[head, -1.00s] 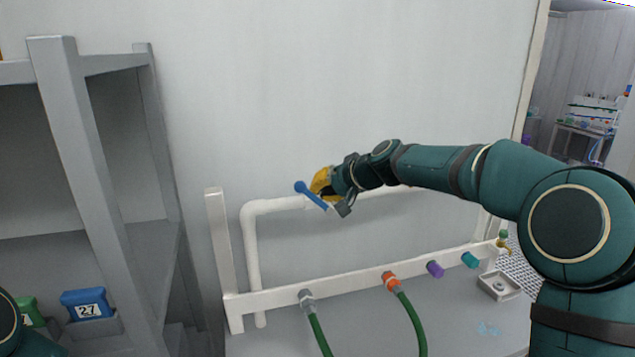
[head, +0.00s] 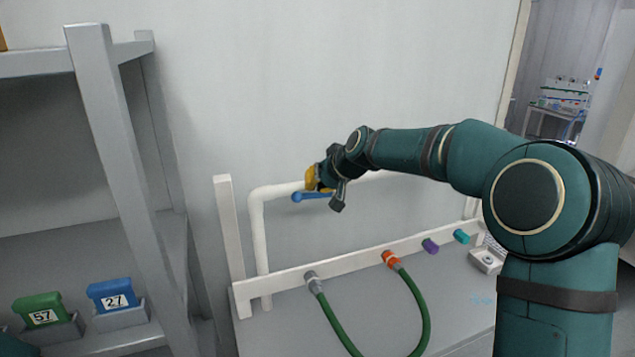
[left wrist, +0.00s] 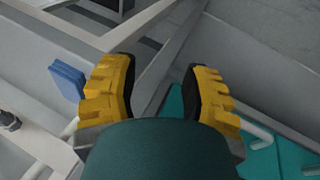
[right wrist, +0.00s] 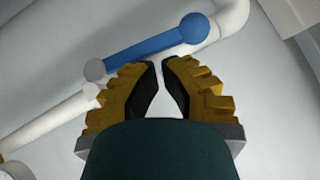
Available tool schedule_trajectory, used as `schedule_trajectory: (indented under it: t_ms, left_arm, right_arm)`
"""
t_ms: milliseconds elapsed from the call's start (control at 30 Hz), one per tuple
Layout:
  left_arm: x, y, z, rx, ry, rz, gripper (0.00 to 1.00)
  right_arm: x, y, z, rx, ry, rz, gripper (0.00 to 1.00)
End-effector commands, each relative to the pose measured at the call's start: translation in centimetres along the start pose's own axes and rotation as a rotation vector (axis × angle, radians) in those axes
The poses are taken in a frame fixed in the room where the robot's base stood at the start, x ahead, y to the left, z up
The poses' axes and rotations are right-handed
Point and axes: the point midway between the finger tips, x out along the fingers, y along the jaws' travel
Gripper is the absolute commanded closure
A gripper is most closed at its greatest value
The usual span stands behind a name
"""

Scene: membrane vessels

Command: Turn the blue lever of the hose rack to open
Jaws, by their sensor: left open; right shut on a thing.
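The blue lever (head: 310,197) sits on the white pipe (head: 257,235) of the hose rack (head: 345,265). It looks nearly level and lies roughly along the pipe. In the right wrist view the blue lever (right wrist: 150,48) runs from a pale pivot at left to a round blue knob at right, near the pipe bend. My right gripper (head: 314,180) is shut at the lever; its yellow fingertips (right wrist: 160,63) are close together at the lever's middle, and the exact contact is hard to see. My left gripper (left wrist: 160,70) is open and empty in the left wrist view.
Green hoses hang from a grey fitting (head: 312,278) and an orange fitting (head: 389,257) on the lower rail. Purple (head: 430,245) and teal (head: 461,236) caps sit further right. A grey shelf (head: 110,150) with green (head: 38,309) and blue (head: 112,294) numbered blocks stands at left.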

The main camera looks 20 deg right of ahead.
Motion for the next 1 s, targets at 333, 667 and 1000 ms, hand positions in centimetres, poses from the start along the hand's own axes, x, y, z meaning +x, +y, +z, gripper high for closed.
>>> schedule_trajectory:
  t_ms: [333, 667, 1000]
  left_arm:
    - [0.78, -0.27, 0.07, 0.0, 0.001, -0.002, 0.53]
    - [0.83, -0.29, 0.08, 0.0, 0.0, -0.002, 0.53]
    - [0.45, -0.16, 0.05, 0.0, 0.0, -0.002, 0.53]
  right_arm:
    - [0.67, -0.23, 0.72, 0.002, -0.005, -0.002, 1.0]
    - [0.81, -0.25, 0.9, 0.003, -0.009, -0.002, 1.0]
    - [0.45, -0.4, 0.57, 0.002, -0.008, -0.002, 1.0]
